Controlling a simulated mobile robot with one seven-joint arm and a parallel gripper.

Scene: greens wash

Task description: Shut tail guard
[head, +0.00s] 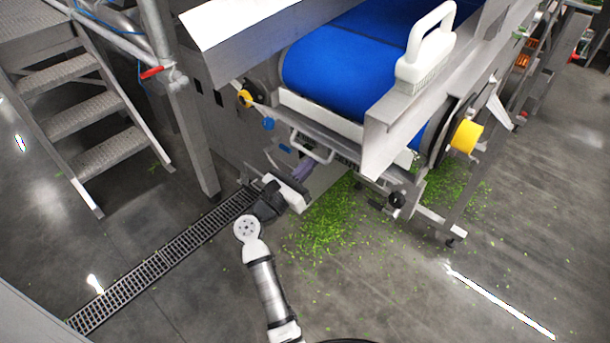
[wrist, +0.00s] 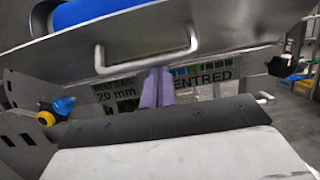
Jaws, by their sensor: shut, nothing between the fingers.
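The tail guard (head: 335,142) is a grey metal panel with a bar handle (head: 308,150) at the near end of the blue conveyor. In the wrist view the guard (wrist: 150,30) spans the upper part, its handle (wrist: 148,50) hanging from its face. It looks tilted outward, with a gap below where a partly hidden label (wrist: 205,80) shows. My gripper (head: 303,166) has purple fingers, closed together and empty. In the wrist view the fingertips (wrist: 158,70) are just below the handle, near the guard's lower edge. I cannot tell whether they touch it.
A blue knob (head: 268,124) and a yellow knob (head: 245,97) are left of the guard. A white-handled brush (head: 428,45) stands on the conveyor's side rail. Green scraps (head: 325,222) cover the floor beneath. Metal steps (head: 88,115) and a drain grate (head: 160,262) are at left.

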